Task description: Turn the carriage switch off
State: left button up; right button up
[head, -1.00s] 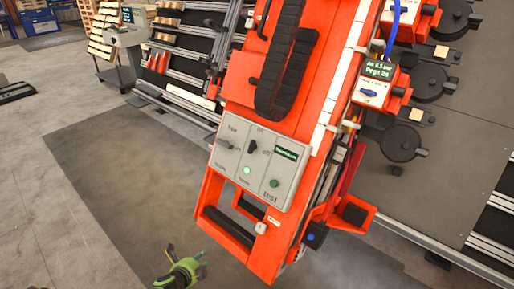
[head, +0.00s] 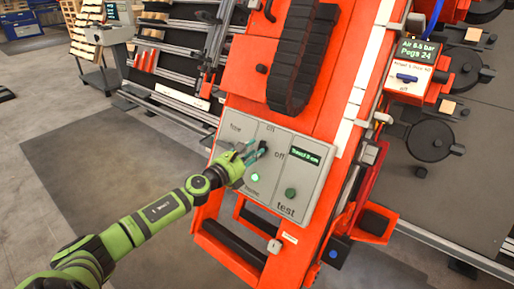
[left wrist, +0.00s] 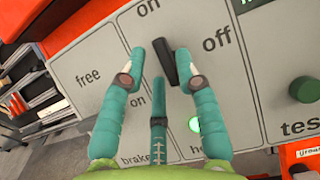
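The carriage switch (head: 262,149) is a small black lever on the grey control panel (head: 322,165). In the left wrist view the switch (left wrist: 165,62) leans up and left, its upper end toward "on"; "off" is printed to its right. My left gripper (head: 248,152) is at the panel, its teal fingers spread. In the left wrist view the left gripper (left wrist: 160,64) has one fingertip on each side of the lever, with a gap at least on the left. Contact on the right is unclear. My right gripper is not in view.
A green lamp (head: 254,177) glows below the switch. A dark green test button (head: 290,193) and a green display (head: 306,154) are to the right. The free/brake lever is largely hidden by my gripper. A black cable chain (head: 290,80) runs above the panel on the orange carriage.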

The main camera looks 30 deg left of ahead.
pick_arm(q)
jog(key=shift+w+d, duration=0.1)
jog(key=shift+w, duration=1.2)
grip_shut()
